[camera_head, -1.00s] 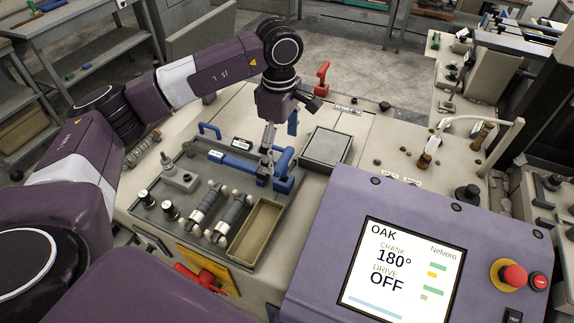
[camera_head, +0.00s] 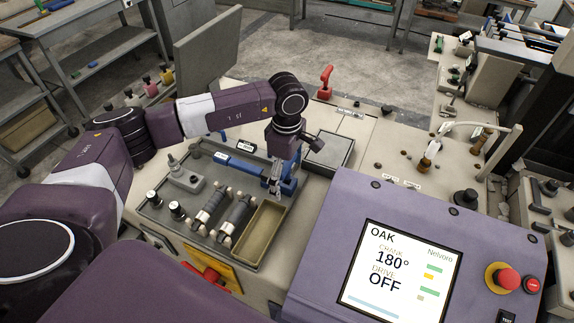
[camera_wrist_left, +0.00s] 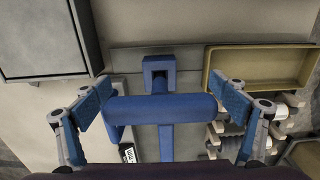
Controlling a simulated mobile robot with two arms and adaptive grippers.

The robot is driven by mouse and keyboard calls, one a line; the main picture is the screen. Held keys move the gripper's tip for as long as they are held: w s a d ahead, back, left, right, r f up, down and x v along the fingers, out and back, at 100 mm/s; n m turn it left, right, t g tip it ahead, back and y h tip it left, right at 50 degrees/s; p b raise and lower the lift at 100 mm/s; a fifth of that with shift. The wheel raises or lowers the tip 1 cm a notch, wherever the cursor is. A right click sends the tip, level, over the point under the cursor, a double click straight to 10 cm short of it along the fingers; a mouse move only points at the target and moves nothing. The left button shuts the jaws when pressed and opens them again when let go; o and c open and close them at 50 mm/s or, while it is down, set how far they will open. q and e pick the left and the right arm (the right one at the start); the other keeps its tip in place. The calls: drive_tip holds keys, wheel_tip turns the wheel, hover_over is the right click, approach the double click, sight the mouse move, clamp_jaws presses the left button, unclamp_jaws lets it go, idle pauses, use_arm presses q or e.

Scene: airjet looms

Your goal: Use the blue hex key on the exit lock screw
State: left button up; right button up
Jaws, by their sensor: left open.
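A blue hex key (camera_head: 239,163) lies across the back of the grey tool tray. In the left wrist view, its thick blue handle bar (camera_wrist_left: 165,108) runs crosswise between my fingers, with a blue holder block (camera_wrist_left: 158,72) beside it. My left gripper (camera_head: 275,188) is over the handle end of the key. It also shows in the left wrist view (camera_wrist_left: 166,103), open, with one blue-padded finger at each end of the bar. I cannot tell whether the pads touch it. I cannot pick out the exit lock screw. My right gripper is out of view.
The grey tray (camera_head: 150,218) holds black-knobbed parts, rollers and an empty tan bin (camera_head: 260,232). A grey open box (camera_head: 328,152) stands behind. A purple control panel (camera_head: 400,205) with a screen blocks the front right. A red lever (camera_head: 325,82) rises at the back.

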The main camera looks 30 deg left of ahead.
use_arm(q)
drive_tip(key=c, duration=1.5)
drive_tip(key=shift+c, duration=1.3)
